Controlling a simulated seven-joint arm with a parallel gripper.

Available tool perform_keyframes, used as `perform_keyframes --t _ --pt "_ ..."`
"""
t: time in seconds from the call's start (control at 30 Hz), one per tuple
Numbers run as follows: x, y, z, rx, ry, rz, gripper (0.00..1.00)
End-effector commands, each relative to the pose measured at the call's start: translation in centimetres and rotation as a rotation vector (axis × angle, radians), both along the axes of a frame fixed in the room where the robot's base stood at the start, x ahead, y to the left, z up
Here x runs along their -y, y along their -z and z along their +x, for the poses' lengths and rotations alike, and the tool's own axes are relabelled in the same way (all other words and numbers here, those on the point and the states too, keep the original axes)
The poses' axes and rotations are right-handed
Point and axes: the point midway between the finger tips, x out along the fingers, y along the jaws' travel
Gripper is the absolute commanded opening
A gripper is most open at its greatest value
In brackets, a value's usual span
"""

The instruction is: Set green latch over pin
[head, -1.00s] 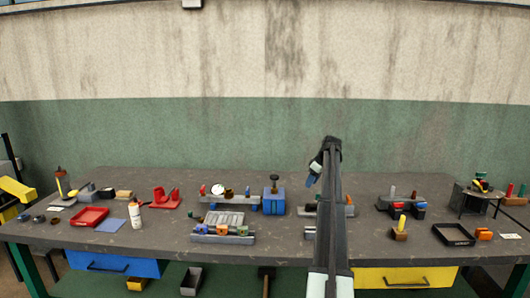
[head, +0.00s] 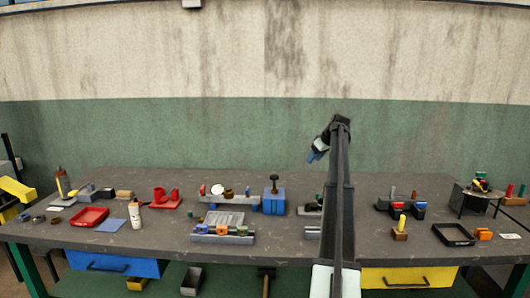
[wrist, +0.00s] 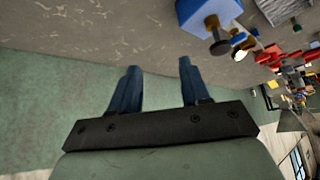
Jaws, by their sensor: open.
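My gripper (head: 313,158) is raised above the back of the bench, right of the middle in the head view. In the wrist view its two blue fingers (wrist: 160,67) are apart with nothing between them. A small green part (head: 319,197) stands on a low grey fixture (head: 309,209) below my gripper, just left of my arm. It is too small to tell whether it is the latch, and I cannot make out a pin. My arm hides part of the bench beside it.
A blue block with a dark knob (head: 274,198) stands left of the grey fixture. A grey rack with coloured blocks (head: 222,236) lies in front. A fixture with red and blue blocks (head: 402,208) and a black tray (head: 453,235) are to the right. Bare bench lies between these groups.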

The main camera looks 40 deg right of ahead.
Motion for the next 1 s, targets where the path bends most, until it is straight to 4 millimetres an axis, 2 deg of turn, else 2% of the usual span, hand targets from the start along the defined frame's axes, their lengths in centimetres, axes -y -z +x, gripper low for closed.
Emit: perform_keyframes --t 0.43,0.67,1.0 --pt "-2.6 -4.7 4.5 0.345 0.318 0.115 0.47" --pt "-5.0 -5.6 7.3 0.469 0.410 0.186 0.47" --pt "-8.8 -4.8 11.1 0.550 0.458 0.251 0.47"
